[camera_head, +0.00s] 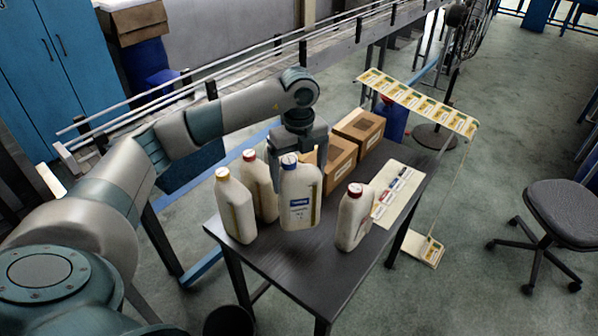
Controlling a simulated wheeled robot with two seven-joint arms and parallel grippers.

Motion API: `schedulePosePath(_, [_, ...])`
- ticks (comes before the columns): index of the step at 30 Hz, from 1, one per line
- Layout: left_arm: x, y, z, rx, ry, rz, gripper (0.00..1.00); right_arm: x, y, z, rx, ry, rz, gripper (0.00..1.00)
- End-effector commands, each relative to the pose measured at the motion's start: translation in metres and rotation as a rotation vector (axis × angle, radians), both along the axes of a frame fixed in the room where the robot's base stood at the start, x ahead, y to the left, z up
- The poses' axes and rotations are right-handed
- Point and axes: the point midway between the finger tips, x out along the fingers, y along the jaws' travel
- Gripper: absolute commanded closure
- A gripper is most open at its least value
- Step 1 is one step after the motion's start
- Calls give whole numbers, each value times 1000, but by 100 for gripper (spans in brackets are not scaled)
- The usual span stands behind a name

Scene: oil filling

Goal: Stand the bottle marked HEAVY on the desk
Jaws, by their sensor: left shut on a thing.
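My left gripper (297,170) comes down from above and is shut on a white bottle with a blue cap and a blue label (299,208). This bottle is upright over the dark desk (290,262); I cannot tell whether its base touches the top. The print on its label is too small to read. A bottle with a yellow cap (235,210) stands at the desk's left edge. A bottle with a dark red cap (259,187) stands behind, partly hidden. Another bottle with a red cap (352,220) stands to the right. My right gripper is not in view.
Two cardboard boxes (359,132) stand at the back of the desk. A pale sheet with coloured labels (397,191) lies on its right side. The front strip of the desk is clear. A stool (565,212) and a conveyor rail (250,67) are beyond the desk.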

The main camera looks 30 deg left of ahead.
Motion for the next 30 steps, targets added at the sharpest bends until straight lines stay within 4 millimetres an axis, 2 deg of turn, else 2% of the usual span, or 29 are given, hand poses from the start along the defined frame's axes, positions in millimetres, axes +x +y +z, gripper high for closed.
schedulePosePath(1, [1, 0, -7, -1, -3, 0, 59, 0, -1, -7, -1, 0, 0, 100])
schedulePosePath(18, [1, 0, -56, -1, -3, 0, 59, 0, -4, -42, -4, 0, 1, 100])
schedulePosePath(30, [1, 0, -68, -1, -4, 0, 59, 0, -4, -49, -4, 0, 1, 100])
